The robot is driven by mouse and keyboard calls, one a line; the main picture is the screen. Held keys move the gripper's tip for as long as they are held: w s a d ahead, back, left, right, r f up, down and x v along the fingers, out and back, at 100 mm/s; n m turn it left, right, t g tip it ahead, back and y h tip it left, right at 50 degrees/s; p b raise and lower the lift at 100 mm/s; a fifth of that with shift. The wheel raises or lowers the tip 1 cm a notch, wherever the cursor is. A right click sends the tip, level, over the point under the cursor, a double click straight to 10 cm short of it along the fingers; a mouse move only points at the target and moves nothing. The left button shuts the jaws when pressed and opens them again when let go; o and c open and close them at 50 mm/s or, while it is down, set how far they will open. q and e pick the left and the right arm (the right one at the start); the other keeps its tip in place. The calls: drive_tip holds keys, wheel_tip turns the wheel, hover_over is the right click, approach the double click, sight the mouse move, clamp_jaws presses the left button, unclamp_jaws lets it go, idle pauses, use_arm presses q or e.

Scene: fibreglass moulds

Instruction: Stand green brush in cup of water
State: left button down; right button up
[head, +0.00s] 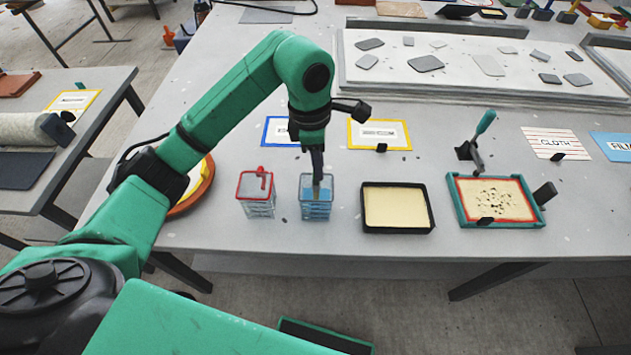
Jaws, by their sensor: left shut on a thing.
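My left gripper (317,165) points straight down over a clear cup of blue water (316,205). It is shut on a slim thing that looks like a brush (318,188), its pale brownish lower end inside the cup. The fingers hide most of it, so I cannot tell its handle colour or whether it touches the cup's bottom. A tool with a teal-green handle (486,122) leans up at the right, its grey end near the teal-framed tray. My right gripper is not in view.
A red-rimmed clear cup (257,205) stands just left of the water cup. A black tray of cream material (397,224) is close on the right, then a teal-framed tray (457,203). An orange round dish (206,187) sits behind my forearm. A large mould (365,85) lies behind.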

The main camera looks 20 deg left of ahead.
sight(318, 183)
use_arm(q)
wheel_tip(318, 183, down, 6)
drive_tip(key=shift+d+f+p, duration=0.15)
drive_tip(key=shift+f+p, duration=0.1)
drive_tip(key=shift+p, duration=0.45)
drive_tip(key=shift+f, duration=0.2)
drive_tip(key=shift+f+b, duration=0.2)
drive_tip(key=shift+b, duration=0.1)
drive_tip(key=c, duration=1)
unclamp_jaws()
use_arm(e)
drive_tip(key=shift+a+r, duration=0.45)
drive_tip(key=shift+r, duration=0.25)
use_arm(q)
drive_tip(key=shift+r, duration=0.1)
